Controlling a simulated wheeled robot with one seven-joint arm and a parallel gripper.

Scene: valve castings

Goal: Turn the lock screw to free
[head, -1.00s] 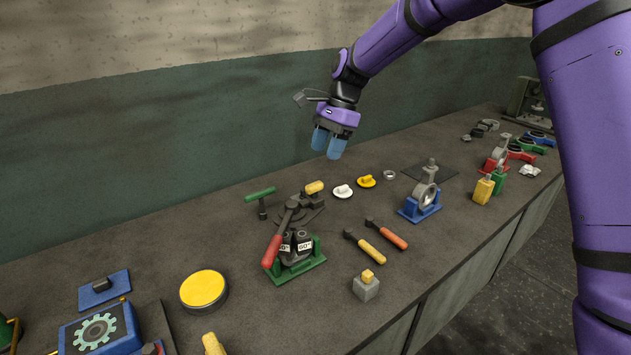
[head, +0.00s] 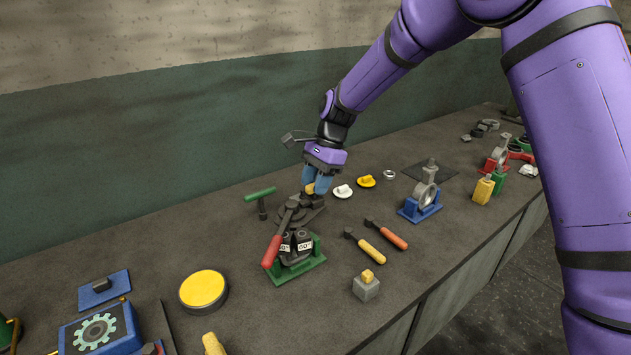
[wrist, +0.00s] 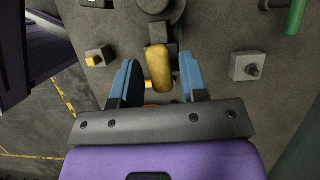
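A yellow handle (wrist: 160,68), which looks like the lock screw's grip, projects from a dark fitting behind the bending fixture. In the head view only a bit of the yellow handle (head: 310,188) shows at my fingertips. My gripper (head: 313,186) has its blue fingers down at this handle. In the wrist view my gripper (wrist: 160,62) is open, with one finger on each side of the handle and a gap visible beside it. The fixture has a green base (head: 297,271), dark blocks marked with angles, and a red-handled lever (head: 271,252).
A green T-handled tool (head: 260,196) stands left of the fixture. White (head: 342,191) and yellow (head: 366,181) knobbed discs lie to its right. Two tools, yellow-handled (head: 371,251) and orange-handled (head: 393,240), lie in front. A yellow round pad (head: 203,290) is at left.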

